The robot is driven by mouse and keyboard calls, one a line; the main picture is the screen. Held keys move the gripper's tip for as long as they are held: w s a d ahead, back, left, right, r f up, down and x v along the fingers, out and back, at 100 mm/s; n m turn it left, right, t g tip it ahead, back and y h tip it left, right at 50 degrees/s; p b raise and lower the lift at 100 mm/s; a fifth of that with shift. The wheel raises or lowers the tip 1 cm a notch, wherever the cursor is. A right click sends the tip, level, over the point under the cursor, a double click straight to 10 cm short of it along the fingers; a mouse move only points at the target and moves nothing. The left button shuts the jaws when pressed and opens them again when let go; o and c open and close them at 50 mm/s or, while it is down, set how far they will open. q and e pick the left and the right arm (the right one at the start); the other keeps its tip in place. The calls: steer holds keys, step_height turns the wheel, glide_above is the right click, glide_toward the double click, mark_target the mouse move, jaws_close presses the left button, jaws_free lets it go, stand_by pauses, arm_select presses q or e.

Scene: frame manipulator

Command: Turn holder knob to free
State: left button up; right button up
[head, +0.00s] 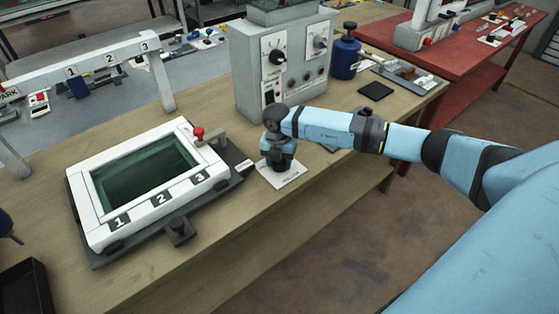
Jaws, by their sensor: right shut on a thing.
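My right gripper (279,166) points straight down over a small white labelled plate (290,178) at the front of the wooden bench. It is shut on what looks like the holder knob, which the gripper hides almost wholly. The knob's setting cannot be read. To the left is a white frame (155,207) with a dark green pane and the numbers 1, 2 and 3 on its front edge. A red-knobbed lever (199,133) stands at its back right corner. My left gripper is not in view.
A grey control box (285,80) with dials stands just behind my right gripper. A blue container (345,56) and a black pad (376,91) are to the right. A white numbered rail (85,68) is behind the frame. The bench front edge is close.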

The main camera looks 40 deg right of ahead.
steer(key=o, duration=0.9)
steer(key=shift+w+a+r+b, duration=0.1)
steer(key=shift+r+b, duration=0.1)
steer(key=shift+r, duration=3.3)
steer(key=shift+w+a+r+b, duration=0.1)
steer(key=shift+r+b, duration=0.1)
steer(key=shift+r, duration=3.25)
